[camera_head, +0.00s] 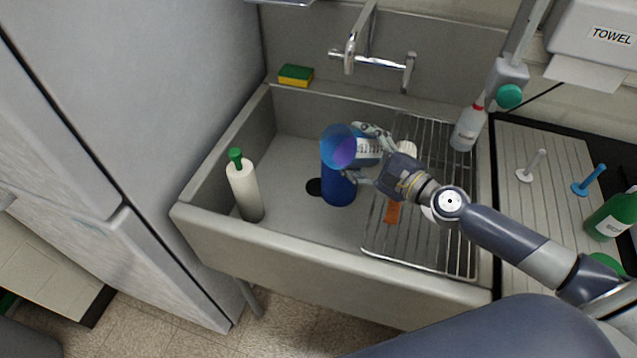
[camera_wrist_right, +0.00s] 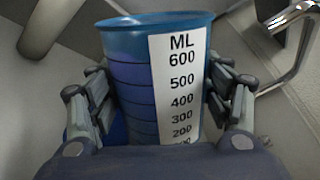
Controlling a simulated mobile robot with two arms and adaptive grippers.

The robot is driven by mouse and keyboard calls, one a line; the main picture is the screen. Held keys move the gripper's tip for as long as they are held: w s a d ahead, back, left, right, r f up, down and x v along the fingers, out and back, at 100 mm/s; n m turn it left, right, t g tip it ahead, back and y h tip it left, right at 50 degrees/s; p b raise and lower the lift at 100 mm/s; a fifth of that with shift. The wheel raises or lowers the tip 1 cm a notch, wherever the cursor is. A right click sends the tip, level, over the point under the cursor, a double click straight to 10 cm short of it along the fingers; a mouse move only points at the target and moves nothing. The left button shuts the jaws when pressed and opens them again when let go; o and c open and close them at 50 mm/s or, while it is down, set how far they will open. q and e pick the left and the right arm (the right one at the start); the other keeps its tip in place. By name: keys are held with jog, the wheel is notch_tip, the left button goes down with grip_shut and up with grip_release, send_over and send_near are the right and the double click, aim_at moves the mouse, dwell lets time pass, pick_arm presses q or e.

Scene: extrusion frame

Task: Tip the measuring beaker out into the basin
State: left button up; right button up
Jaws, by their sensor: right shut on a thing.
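My right gripper (camera_head: 370,155) is shut around the measuring beaker, a translucent blue cup (camera_head: 342,146) with a white ML scale, which also shows in the right wrist view (camera_wrist_right: 130,90). The beaker is held above the basin (camera_head: 285,220), tilted well over with its open mouth toward the left in the head view. The inside looks blue to purple; I cannot tell how much liquid it holds. A dark blue cylindrical shape (camera_head: 338,190) shows just below the beaker, its top hidden; I cannot tell what it is. My left gripper is out of view.
A white bottle with a green cap (camera_head: 244,190) stands in the basin's left part, near the dark drain (camera_head: 314,187). A wire rack (camera_head: 430,245) covers the right side. A tap (camera_head: 365,55) and a sponge (camera_head: 296,75) are at the back; a red-capped bottle (camera_head: 467,130) stands right.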

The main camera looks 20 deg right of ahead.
jog(key=shift+f+n, duration=0.15)
jog(key=shift+n, duration=0.25)
jog(key=shift+s+a+f+n+h+p, duration=0.15)
jog(key=shift+n+p, duration=0.1)
jog(key=shift+n, duration=0.25)
jog(key=shift+w+a+f+n+h+p, duration=0.15)
jog(key=shift+n+p, duration=0.1)
jog(key=shift+n, duration=0.25)
dwell(0.7)
jog(key=shift+s+a+f+n+h+p, duration=0.1)
jog(key=shift+s+a+n+h+p, duration=0.2)
jog(key=shift+p, duration=0.4)
jog(key=shift+s+a+f+n+p, duration=0.1)
jog(key=shift+a+n+p, duration=0.3)
jog(key=shift+p, duration=0.3)
dwell(0.4)
jog(key=shift+s+a+r+n+p, duration=0.25)
jog(key=shift+r+n+p, duration=0.4)
jog(key=shift+p, duration=1)
jog(key=shift+w+a+n+p, duration=0.1)
jog(key=shift+n+p, duration=0.15)
jog(key=shift+p, duration=0.05)
